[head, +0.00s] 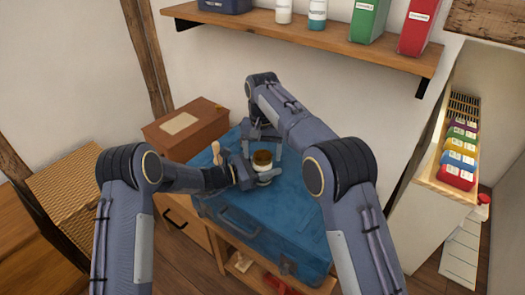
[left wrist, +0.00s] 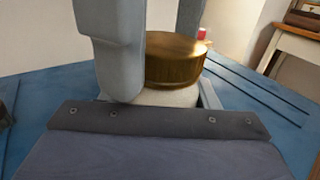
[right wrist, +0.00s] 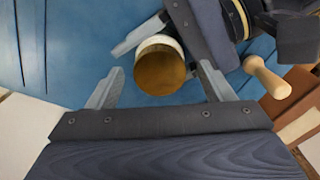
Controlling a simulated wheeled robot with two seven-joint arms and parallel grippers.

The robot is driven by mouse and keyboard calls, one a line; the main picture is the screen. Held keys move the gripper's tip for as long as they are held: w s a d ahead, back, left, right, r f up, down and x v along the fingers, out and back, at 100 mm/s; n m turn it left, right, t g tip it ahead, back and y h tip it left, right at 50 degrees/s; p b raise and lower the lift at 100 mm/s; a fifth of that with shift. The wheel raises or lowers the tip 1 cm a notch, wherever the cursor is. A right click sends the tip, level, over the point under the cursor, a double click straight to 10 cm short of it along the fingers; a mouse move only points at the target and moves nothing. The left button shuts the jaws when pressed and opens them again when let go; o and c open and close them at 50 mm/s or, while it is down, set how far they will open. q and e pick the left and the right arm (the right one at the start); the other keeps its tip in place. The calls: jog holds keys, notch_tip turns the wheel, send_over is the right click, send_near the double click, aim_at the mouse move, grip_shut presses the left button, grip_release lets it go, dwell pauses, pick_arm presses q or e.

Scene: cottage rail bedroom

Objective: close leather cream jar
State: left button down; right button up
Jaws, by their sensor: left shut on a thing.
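The leather cream jar has a pale body (head: 264,178) and a brass-coloured lid (head: 262,158) on top. It stands upright on the blue case. My left gripper (head: 258,180) is shut on the jar's pale body from the side. The left wrist view shows the lid (left wrist: 174,60) resting on the body (left wrist: 168,97); whether it is tightened I cannot tell. My right gripper (right wrist: 160,88) is open above the jar. In the right wrist view the lid (right wrist: 160,73) shows between and beyond its fingers, apparently not gripped.
The blue case (head: 295,215) has free room in front of the jar. A wooden-handled tool (head: 217,152) stands close to my left gripper. A brown box (head: 185,128) is behind left. A wall shelf (head: 300,32) with bottles and cartons hangs above.

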jog(key=shift+r, duration=3.75)
pick_arm(q)
jog(key=shift+c, duration=2.2)
grip_release()
jog(key=v, duration=0.7)
jog(key=shift+s+a, duration=0.15)
jog(key=shift+a, duration=0.15)
